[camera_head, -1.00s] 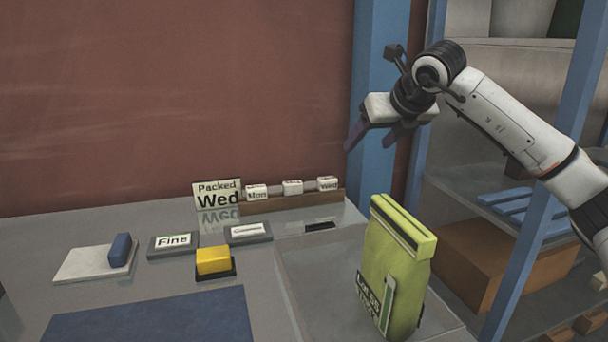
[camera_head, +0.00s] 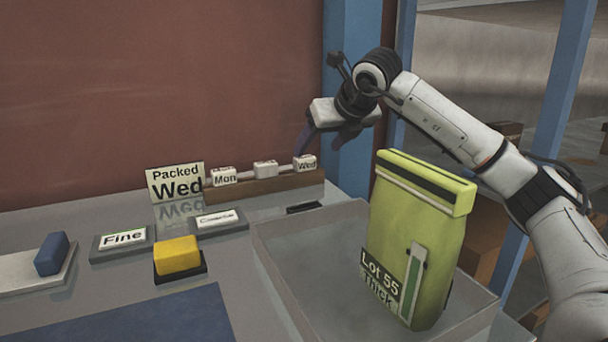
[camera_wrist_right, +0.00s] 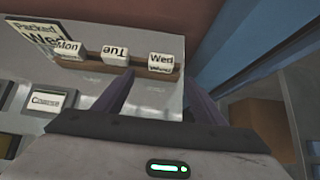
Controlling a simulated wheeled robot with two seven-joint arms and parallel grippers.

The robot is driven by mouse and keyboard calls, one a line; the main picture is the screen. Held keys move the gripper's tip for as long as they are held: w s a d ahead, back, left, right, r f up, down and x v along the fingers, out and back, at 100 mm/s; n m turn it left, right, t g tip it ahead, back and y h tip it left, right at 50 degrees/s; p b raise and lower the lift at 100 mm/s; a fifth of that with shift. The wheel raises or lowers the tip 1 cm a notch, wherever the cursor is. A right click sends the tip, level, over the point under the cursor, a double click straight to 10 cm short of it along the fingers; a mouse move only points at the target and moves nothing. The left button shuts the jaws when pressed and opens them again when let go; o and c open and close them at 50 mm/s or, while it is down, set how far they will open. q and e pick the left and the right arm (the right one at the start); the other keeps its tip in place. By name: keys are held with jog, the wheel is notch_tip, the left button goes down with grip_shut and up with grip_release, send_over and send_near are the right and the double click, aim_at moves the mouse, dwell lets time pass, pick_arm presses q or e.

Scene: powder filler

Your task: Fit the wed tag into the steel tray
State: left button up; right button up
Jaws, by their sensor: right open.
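The Wed tag (camera_head: 306,163) is a white block at the right end of a brown wooden rack (camera_head: 262,187). It also shows in the right wrist view (camera_wrist_right: 161,61), upright beside the Tue tag. The steel tray (camera_head: 305,268) is a shallow grey tray at the right of the bench, with a green bag standing in it. My right gripper (camera_head: 328,137) is open and empty, above the right end of the rack. In the right wrist view its two dark fingers (camera_wrist_right: 158,82) point toward the rack, apart from the Wed tag. My left gripper is not in view.
The green Lot 55 bag (camera_head: 418,235) stands tall in the tray. Left of it are a yellow block (camera_head: 177,255), Fine (camera_head: 124,237) and Coarse (camera_head: 216,219) plates and a Packed Wed sign (camera_head: 175,181). A small dark slot (camera_head: 304,208) lies before the rack. A blue post stands behind.

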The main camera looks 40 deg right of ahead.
aim_at(307, 160)
jog(key=x, duration=0.9)
jog(key=shift+w+d, duration=0.1)
jog(key=shift+w, duration=0.1)
jog(key=shift+c, duration=0.3)
jog(key=c, duration=1.1)
